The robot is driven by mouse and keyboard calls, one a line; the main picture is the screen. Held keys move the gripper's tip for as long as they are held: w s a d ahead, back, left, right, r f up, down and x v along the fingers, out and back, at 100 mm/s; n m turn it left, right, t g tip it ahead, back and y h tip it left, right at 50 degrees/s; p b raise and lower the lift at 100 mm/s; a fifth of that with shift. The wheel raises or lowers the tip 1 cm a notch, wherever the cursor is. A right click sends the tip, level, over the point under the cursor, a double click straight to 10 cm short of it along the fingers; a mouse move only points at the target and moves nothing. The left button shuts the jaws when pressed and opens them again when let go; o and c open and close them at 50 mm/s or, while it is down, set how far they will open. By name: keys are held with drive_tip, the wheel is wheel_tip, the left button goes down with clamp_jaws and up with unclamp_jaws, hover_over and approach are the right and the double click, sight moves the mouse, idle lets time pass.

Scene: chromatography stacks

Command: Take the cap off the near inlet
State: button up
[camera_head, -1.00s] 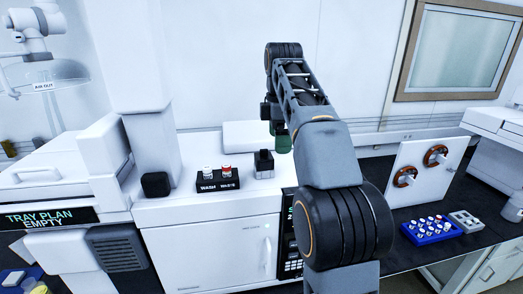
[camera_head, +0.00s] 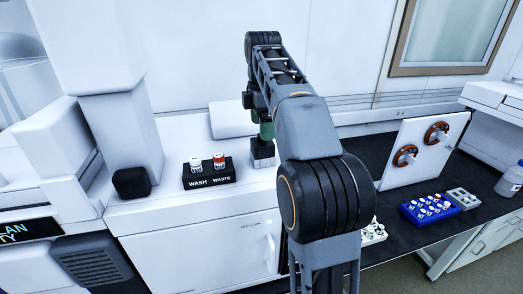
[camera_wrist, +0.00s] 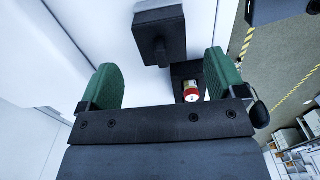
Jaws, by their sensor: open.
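A dark block with a squarish raised top, likely the near inlet and its cap (camera_head: 263,155), stands on the white instrument's top. It also shows in the wrist view (camera_wrist: 160,40). I cannot tell the cap from the inlet body. My gripper (camera_head: 266,131) is just above or behind this block in the head view, partly hidden by my arm. The block lies beyond the tips, toward the picture's top.
A black WASH/WASTE rack (camera_head: 209,182) holds a white-capped vial (camera_head: 196,164) and a red-capped vial (camera_head: 219,160). The red cap also shows near my right finger (camera_wrist: 190,86). A blue vial rack (camera_head: 430,208) and a white panel with two orange-brown rings (camera_head: 398,180) stand right.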

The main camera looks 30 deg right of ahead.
sight(262, 144)
drive_tip(key=shift+s+a+f, duration=0.1)
drive_tip(key=shift+f, duration=2.95)
drive_tip(key=shift+c, duration=0.4)
drive_tip(key=c, duration=0.9)
